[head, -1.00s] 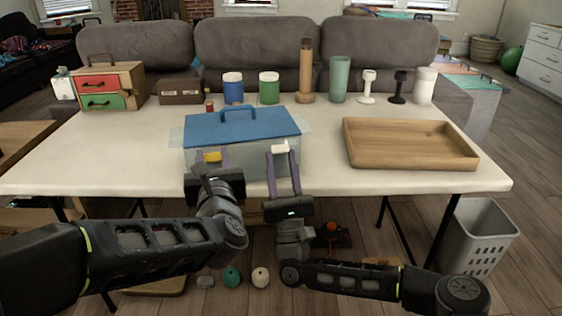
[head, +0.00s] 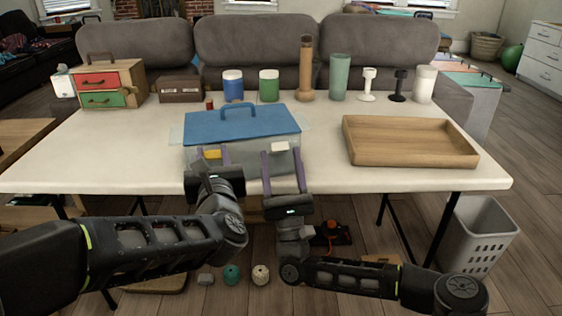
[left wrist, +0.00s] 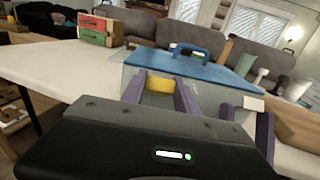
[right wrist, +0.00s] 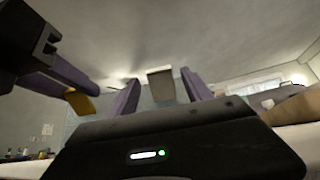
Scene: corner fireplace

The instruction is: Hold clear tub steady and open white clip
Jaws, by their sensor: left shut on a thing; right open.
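The clear tub (head: 243,157) with a blue lid (head: 240,124) stands on the white table near its front edge. A yellow clip (head: 213,154) is on its front left and the white clip (head: 280,147) on its front right. My left gripper (left wrist: 160,84) is shut on the yellow clip, which shows between its purple fingers. My right gripper (head: 281,156) is open, its fingers apart on either side of the white clip. In the right wrist view the white clip (right wrist: 161,85) sits between these fingers with gaps both sides. The clip's exact tilt is hard to tell.
A wooden tray (head: 410,142) lies right of the tub. Behind stand a blue jar (head: 233,87), a green jar (head: 269,87), a wooden cylinder (head: 305,70), a green tumbler (head: 339,78) and a drawer box (head: 104,86). The table's left part is clear.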

